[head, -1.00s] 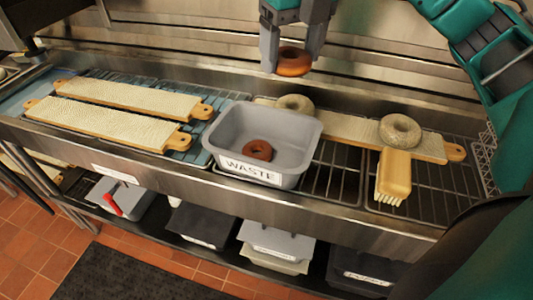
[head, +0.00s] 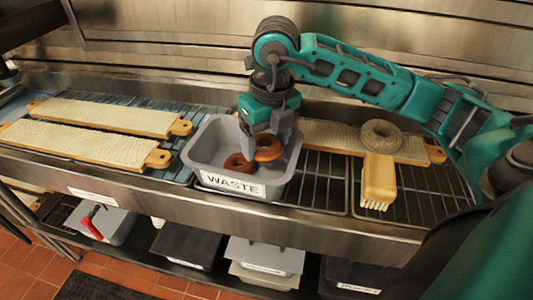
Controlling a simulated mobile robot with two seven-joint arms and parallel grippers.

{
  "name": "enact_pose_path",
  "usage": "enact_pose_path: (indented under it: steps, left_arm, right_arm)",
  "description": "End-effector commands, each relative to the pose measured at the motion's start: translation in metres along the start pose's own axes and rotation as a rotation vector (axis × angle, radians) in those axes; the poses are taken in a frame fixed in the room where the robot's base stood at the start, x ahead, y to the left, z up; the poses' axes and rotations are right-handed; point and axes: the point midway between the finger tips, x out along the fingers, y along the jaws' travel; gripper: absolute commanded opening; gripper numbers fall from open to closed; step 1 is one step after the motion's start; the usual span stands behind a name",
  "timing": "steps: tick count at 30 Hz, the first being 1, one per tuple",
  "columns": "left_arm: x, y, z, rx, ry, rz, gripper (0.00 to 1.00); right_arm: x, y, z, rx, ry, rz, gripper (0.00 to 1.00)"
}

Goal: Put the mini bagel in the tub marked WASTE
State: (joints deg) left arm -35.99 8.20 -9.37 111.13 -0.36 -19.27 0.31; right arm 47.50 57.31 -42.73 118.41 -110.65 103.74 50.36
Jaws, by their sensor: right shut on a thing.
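The grey tub (head: 198,150) marked WASTE stands on the wire rack near the counter's front edge. One brown mini bagel (head: 236,165) lies on its floor. My right gripper (head: 266,138) points down into the tub, shut on a second brown mini bagel (head: 270,152). The held bagel is inside the tub's outline, just right of the lying one and partly overlapping it in the picture. I cannot tell whether the two bagels touch. My left gripper is not in view.
Two cloth-covered boards (head: 100,113) lie to the left. My right arm hides part of the board behind the tub.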

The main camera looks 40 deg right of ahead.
Motion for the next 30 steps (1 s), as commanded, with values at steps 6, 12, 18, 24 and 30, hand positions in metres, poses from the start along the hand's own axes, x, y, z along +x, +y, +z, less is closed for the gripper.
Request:
enact_pose_path:
  steps: [6, 12, 18, 24, 30]
  left_arm:
    - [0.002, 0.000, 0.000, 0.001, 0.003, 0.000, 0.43]
    - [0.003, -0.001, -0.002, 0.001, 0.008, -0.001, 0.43]
    - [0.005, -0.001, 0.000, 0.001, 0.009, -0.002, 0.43]
    - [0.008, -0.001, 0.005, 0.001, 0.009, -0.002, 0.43]
    - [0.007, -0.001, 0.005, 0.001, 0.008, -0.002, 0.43]
  right_arm:
    - [0.032, -0.001, -0.005, 0.001, 0.005, -0.002, 0.43]
    - [0.039, -0.001, -0.005, 0.001, 0.000, -0.001, 0.43]
    - [0.042, 0.000, -0.005, 0.000, 0.000, -0.001, 0.43]
    - [0.048, 0.000, -0.006, 0.000, 0.000, -0.001, 0.43]
    - [0.047, 0.000, -0.006, 0.000, 0.001, -0.001, 0.83]
